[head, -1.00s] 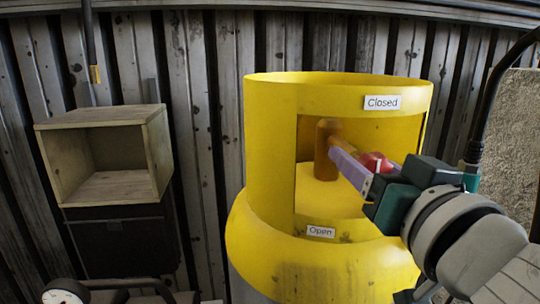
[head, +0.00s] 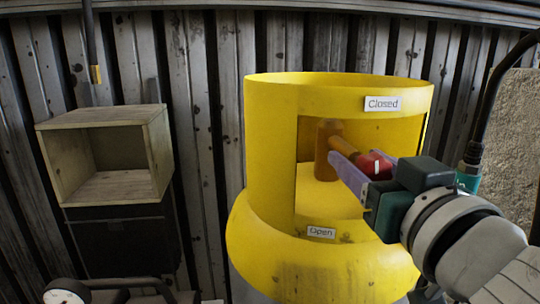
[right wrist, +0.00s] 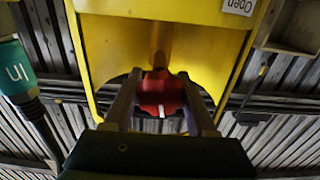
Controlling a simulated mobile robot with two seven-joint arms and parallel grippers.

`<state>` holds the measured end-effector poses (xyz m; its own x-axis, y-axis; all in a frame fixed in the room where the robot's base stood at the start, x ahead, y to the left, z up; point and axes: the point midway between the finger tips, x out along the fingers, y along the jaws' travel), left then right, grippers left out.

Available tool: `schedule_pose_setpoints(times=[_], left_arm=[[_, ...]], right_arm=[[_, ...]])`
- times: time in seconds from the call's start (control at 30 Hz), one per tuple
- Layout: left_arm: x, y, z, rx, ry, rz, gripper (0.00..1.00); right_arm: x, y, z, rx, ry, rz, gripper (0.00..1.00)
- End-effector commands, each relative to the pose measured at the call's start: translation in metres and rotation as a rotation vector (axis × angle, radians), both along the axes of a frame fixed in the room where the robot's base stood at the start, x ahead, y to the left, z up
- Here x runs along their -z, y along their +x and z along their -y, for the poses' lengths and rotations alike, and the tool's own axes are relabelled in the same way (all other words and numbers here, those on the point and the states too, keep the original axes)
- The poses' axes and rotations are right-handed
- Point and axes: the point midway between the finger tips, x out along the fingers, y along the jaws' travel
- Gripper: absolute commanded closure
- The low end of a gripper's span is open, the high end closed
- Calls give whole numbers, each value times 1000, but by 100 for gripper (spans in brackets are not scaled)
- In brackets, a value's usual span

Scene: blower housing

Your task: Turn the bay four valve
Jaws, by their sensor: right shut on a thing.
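The valve has an orange-brown post and lever (head: 343,147) inside the cut-out of a yellow housing (head: 268,140). The lever sticks out toward the opening and ends in a red knob (head: 374,164) with a white mark. My right gripper (head: 364,158) is shut on the red knob, with one lilac finger on each side. In the right wrist view the red knob (right wrist: 160,97) sits between the two fingers. A "Closed" label (head: 382,103) is above the opening and an "Open" label (head: 321,232) below it. My left gripper is not in view.
A wooden box (head: 103,113) on a black case (head: 120,245) stands at the left. A teal-ended hose (head: 469,176) hangs at the right. A corrugated metal wall (head: 207,150) is behind.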

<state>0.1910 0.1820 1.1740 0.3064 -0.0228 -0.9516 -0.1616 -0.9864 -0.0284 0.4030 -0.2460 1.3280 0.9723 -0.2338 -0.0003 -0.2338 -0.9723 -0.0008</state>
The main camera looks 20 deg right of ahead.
Motion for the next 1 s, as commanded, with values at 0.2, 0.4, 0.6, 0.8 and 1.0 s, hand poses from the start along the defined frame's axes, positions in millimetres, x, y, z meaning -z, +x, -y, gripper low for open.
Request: schedule_pose_setpoints(times=[0.2,0.4,0.6,0.8,1.0], left_arm=[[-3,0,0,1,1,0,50],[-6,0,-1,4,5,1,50],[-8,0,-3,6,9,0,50],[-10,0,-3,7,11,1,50],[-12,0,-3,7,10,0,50]], right_arm=[[-2,0,-1,0,-191,-44,99],[-2,0,-1,0,-377,-88,99],[-1,1,-2,0,-561,-133,99],[-1,1,-3,-1,-747,-175,99],[-1,1,-3,-1,-931,-220,99]])
